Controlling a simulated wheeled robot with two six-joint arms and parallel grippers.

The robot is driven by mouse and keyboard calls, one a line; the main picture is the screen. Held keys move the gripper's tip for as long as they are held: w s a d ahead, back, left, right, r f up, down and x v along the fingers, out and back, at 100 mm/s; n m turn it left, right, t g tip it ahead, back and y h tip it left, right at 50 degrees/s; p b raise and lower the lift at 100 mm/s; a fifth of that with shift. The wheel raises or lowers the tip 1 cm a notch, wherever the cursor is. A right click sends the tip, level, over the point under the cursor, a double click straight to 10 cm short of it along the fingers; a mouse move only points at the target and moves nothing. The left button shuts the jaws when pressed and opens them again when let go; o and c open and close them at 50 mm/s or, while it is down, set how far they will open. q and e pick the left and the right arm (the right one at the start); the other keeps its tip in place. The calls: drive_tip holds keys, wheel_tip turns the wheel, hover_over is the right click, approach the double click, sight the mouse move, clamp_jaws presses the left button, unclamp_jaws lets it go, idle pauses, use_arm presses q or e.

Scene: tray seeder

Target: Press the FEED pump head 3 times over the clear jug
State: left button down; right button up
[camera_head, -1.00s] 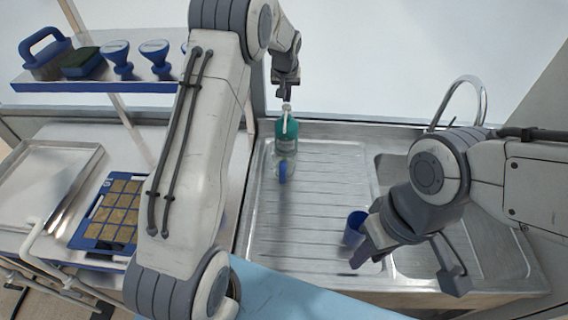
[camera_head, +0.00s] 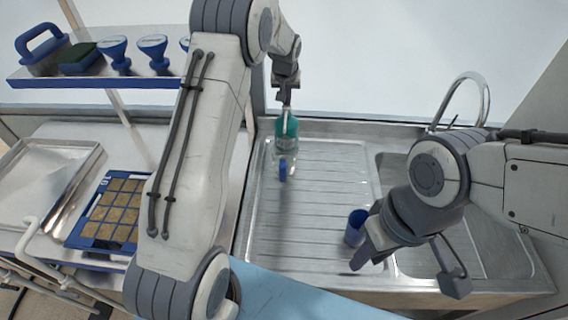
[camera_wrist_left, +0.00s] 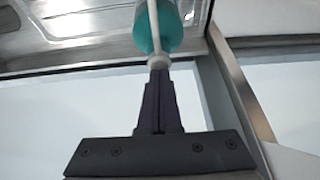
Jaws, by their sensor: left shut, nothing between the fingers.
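The teal pump bottle (camera_head: 289,126) stands at the back of the ribbed steel drainboard. Its white pump head and spout (camera_head: 284,116) point toward the front, over the clear jug (camera_head: 291,154) with a blue handle. A FEED label is not readable. My left gripper (camera_head: 287,103) is shut and empty, pointing down with its fingertips on top of the pump head. In the left wrist view the shut fingertips (camera_wrist_left: 158,72) meet the white pump head (camera_wrist_left: 158,61). My right gripper (camera_head: 364,252) is low at the right; its finger opening is not clear.
A blue cup (camera_head: 355,226) stands on the drainboard close to my right gripper. The sink basin with a curved tap (camera_head: 484,95) is at the right. A blue seed tray (camera_head: 85,232) and a shelf (camera_head: 100,83) with tools are at the left. The middle drainboard is clear.

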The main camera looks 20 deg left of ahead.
use_arm(q)
drive_tip(key=shift+f, duration=0.4)
drive_tip(key=shift+s, duration=0.1)
drive_tip(key=shift+r+p, duration=0.9)
drive_tip(key=shift+r, duration=0.5)
drive_tip(key=shift+f, duration=0.1)
